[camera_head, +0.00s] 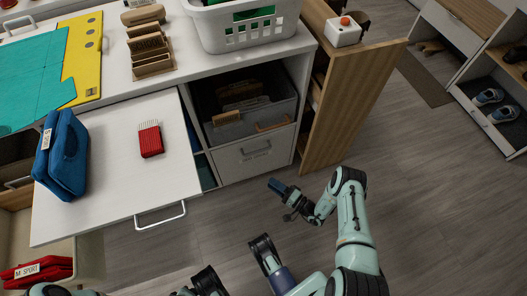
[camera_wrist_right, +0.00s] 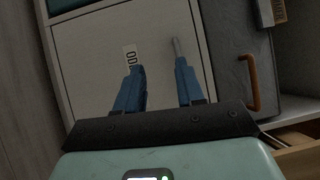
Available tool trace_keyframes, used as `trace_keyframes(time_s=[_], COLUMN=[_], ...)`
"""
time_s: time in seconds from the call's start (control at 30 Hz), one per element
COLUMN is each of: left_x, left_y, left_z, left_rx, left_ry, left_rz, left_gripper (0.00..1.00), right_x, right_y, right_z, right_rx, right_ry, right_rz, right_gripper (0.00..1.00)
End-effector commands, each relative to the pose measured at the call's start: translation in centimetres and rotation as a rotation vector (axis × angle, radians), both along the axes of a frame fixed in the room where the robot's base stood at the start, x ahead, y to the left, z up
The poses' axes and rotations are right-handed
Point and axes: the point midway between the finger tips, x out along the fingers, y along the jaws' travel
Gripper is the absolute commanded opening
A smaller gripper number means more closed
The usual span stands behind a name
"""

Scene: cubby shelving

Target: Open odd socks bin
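The odd socks bin (camera_head: 232,170) is a white-fronted bin low in the cabinet, with a grey bar handle (camera_head: 257,152). Its front looks shut. In the right wrist view the bin front (camera_wrist_right: 95,65) carries a label beginning "OD" (camera_wrist_right: 130,58), and the handle (camera_wrist_right: 177,48) is beside the label. My right gripper (camera_head: 274,184) is in front of the bin, low and to the right of the handle. In the right wrist view its blue fingers (camera_wrist_right: 158,85) are apart, with nothing between them, and the handle lies just beyond the right finger.
A grey bin (camera_head: 235,128) with a tan handle sits above. A wooden door (camera_head: 345,105) stands open at right. The floor (camera_head: 430,210) is clear at right.

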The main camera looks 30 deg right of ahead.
Motion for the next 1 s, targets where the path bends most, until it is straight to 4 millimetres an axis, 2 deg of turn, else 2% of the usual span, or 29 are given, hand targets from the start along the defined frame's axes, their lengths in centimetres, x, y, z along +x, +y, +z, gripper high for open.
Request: trace_keyframes(time_s=[0.03,0.1,0.23,0.37,0.7,0.83,1.0], left_x=[0.0,0.0,-0.2,-1.0,-4.5,-5.7,-6.6], left_y=[-0.2,-0.4,-0.5,-0.4,0.1,0.2,0.3], left_z=[0.2,0.4,0.2,-0.4,-2.6,-3.1,-3.5], left_rx=[-0.004,-0.009,-0.012,-0.014,-0.022,-0.027,-0.029], left_ry=[-0.001,-0.002,0.006,0.031,0.148,0.187,0.216], left_rz=[-0.015,-0.028,-0.037,-0.034,-0.021,-0.016,-0.013], left_gripper=[0.43,0.43,0.43,0.43,0.43,0.43,0.43], right_x=[0.3,0.5,1.3,3.1,10.0,12.0,13.3], right_y=[-1.3,-2.8,-3.6,-3.3,-2.0,-1.8,-1.5], right_z=[0.4,1.0,1.4,1.8,3.0,3.4,3.7], right_rx=[-0.023,-0.054,-0.077,-0.078,-0.077,-0.076,-0.075], right_ry=[-0.050,-0.100,-0.136,-0.137,-0.137,-0.137,-0.134], right_rz=[-0.076,-0.152,-0.207,-0.205,-0.201,-0.202,-0.202], right_gripper=[0.38,0.38,0.38,0.38,0.38,0.38,0.38])
